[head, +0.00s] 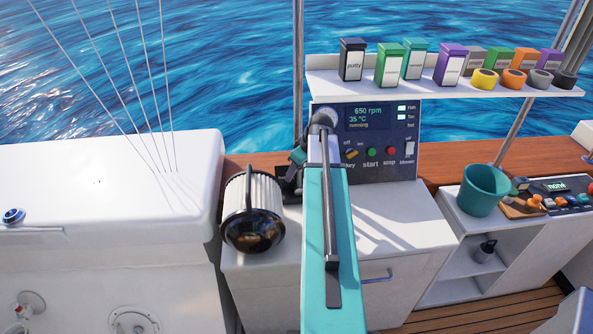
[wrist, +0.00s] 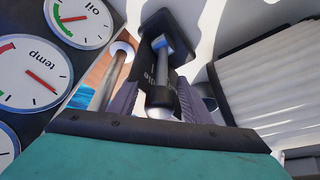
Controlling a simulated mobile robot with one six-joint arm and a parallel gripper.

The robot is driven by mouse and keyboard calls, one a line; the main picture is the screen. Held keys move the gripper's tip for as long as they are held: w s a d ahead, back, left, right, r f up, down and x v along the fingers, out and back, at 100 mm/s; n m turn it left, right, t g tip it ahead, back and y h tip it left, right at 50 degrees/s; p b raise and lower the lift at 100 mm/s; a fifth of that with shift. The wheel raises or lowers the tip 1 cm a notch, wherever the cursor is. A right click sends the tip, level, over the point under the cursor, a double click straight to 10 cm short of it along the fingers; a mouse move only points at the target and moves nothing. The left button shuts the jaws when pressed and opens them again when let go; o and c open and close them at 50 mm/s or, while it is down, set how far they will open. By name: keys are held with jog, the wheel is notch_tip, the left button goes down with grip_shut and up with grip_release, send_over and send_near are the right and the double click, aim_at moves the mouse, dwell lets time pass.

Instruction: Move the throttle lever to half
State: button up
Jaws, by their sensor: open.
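The throttle lever (wrist: 161,96) shows in the wrist view as a metal stalk with a dark rounded end. My gripper (wrist: 157,98) is open, with one dark finger on each side of the lever's end. I cannot tell whether either finger touches it. In the head view my gripper (head: 297,156) is small and mostly hidden by my teal arm. The black lever base (head: 287,186) shows just below it, and the lever itself is hard to make out there.
A ribbed white cylinder with a dark end (head: 248,215) stands close left of the lever. The engine panel (head: 385,130) reads 650 rpm, running. Gauges (wrist: 35,75) lie left in the wrist view. A green bucket (head: 483,190) stands at the right, below a shelf (head: 440,87) of containers.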

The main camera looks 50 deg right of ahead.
jog(key=shift+c, duration=0.4)
grip_shut()
